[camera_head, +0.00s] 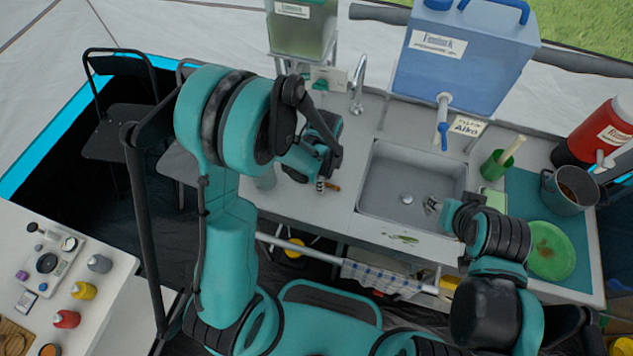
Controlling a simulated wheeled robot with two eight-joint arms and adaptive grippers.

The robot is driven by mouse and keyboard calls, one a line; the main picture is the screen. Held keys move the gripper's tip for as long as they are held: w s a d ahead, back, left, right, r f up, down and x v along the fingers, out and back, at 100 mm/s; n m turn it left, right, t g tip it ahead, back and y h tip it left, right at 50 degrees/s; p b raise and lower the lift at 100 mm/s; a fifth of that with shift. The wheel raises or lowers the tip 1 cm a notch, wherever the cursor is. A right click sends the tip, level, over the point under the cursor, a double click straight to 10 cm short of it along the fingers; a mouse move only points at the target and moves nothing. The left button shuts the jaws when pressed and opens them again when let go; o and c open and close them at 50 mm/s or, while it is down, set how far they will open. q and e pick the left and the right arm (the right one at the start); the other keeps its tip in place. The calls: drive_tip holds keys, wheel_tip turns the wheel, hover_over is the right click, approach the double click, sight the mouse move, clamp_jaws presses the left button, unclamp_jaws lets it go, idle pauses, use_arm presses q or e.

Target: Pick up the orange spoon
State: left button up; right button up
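A small orange-brown piece (333,186), which looks like part of the orange spoon, shows on the counter left of the sink. My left gripper (321,185) points down right beside it and hides the rest of it. I cannot tell whether the fingers are around it or only next to it, or whether they are open or shut. My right gripper (431,205) is over the right part of the sink, far from the orange piece. Its fingers are too small to read.
The sink (372,190) has a faucet (357,85) behind it. A blue water container (465,55) stands at the back. A green plate (550,250), a green cup (496,165) and a pot (568,190) are at the right.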

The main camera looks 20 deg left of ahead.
sight(326, 182)
use_arm(q)
drive_tip(key=shift+c, duration=0.3)
clamp_jaws()
drive_tip(key=shift+r, duration=0.5)
drive_tip(key=r+p, duration=0.1)
drive_tip(key=r, duration=0.1)
drive_tip(key=r+p, duration=0.1)
drive_tip(key=r, duration=0.1)
drive_tip(key=shift+w+d, duration=0.15)
drive_tip(key=shift+d, duration=0.25)
drive_tip(key=w+d+r+p, duration=0.1)
drive_tip(key=d+r, duration=0.2)
drive_tip(key=d, duration=0.2)
drive_tip(key=w+d+r+p, duration=0.1)
drive_tip(key=w+d+r, duration=0.1)
drive_tip(key=d, duration=0.3)
drive_tip(key=shift+w+d+r, duration=0.15)
drive_tip(key=shift+w+r, duration=0.1)
drive_tip(key=shift+r, duration=0.3)
